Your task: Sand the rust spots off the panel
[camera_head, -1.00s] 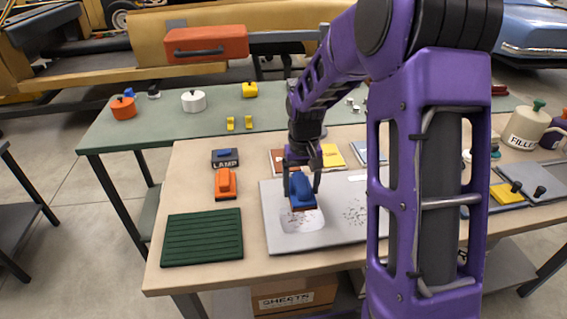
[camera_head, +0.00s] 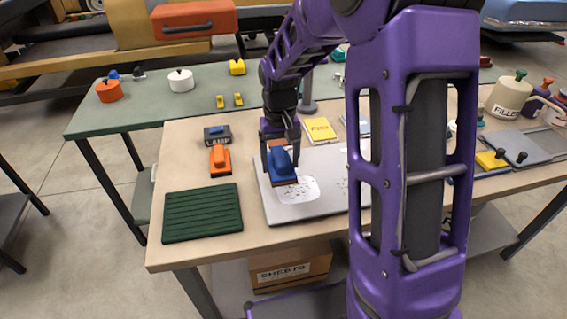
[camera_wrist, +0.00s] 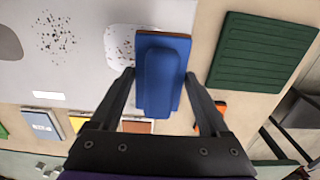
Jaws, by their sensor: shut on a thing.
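The grey panel (camera_head: 325,200) lies on the wooden bench, partly hidden in the head view by my arm. A pale patch (camera_head: 300,190) with dark specks is near its left end; it also shows in the wrist view (camera_wrist: 117,45). A second speckled cluster of rust spots (camera_wrist: 54,36) and a plain darker grey patch (camera_wrist: 8,42) lie further along the panel. My gripper (camera_head: 282,164) is shut on a blue sanding block (camera_wrist: 162,75) with a brown underside edge. The block is over the panel's left end, overlapping the pale patch's edge; I cannot tell if it touches.
A green ribbed mat (camera_head: 202,213) lies left of the panel. An orange block (camera_head: 219,161) and a dark piece marked LAMP (camera_head: 217,135) sit behind it. A yellow pad (camera_head: 319,130) is behind the panel. A FILLER pot (camera_head: 508,98) stands at right.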

